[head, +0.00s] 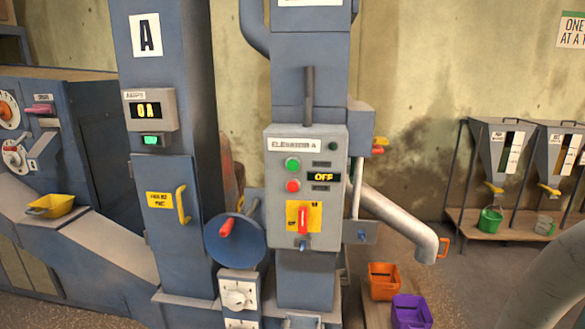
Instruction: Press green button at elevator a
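The elevator A control panel (322,211) is a grey box in the middle of the head view, labelled "ELEVATOR A". Its round green button (292,164) sits at the upper left of the panel. A red button (293,185) is just below it. A red switch handle (303,219) on a yellow plate stands upright lower on the panel. My gripper is not in view, and nothing covers the green button.
A blue column marked "A" (147,35) stands left of the panel, with a yellow door handle (182,204). A blue disc with a red handle (234,240) juts out below left. A grey spout (400,220), an orange bucket (384,281) and a purple bucket (411,312) are at right.

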